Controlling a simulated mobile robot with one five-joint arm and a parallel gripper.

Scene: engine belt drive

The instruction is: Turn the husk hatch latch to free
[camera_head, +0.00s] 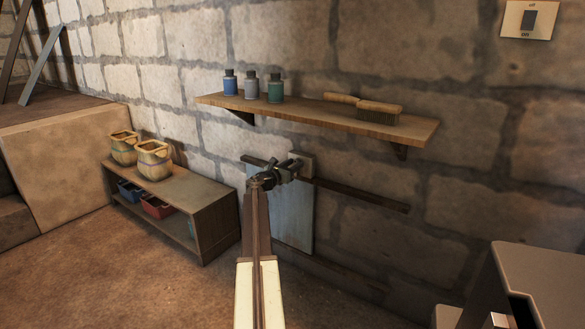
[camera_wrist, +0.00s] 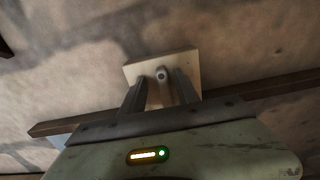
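The husk hatch appears to be the pale blue-grey panel (camera_head: 293,218) low on the stone wall, partly hidden behind my arm. A light square plate (camera_wrist: 136,70) with a small round knob or pivot (camera_wrist: 161,73) shows in the wrist view; I take it for the latch mount. The plate (camera_head: 306,160) also shows at the panel's top in the head view. My gripper (camera_wrist: 160,88) is in front of it, fingers apart on either side below the knob. No clear contact shows. The latch's handle is not clearly visible, and my gripper (camera_head: 290,168) covers part of the plate.
A dark rail (camera_head: 360,195) runs along the wall beside the panel. Above is a wooden shelf (camera_head: 320,117) with bottles (camera_head: 252,84) and a brush (camera_head: 365,105). A low cabinet (camera_head: 205,205) with two pots stands left. A grey unit (camera_head: 545,285) stands at right. The floor at left is clear.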

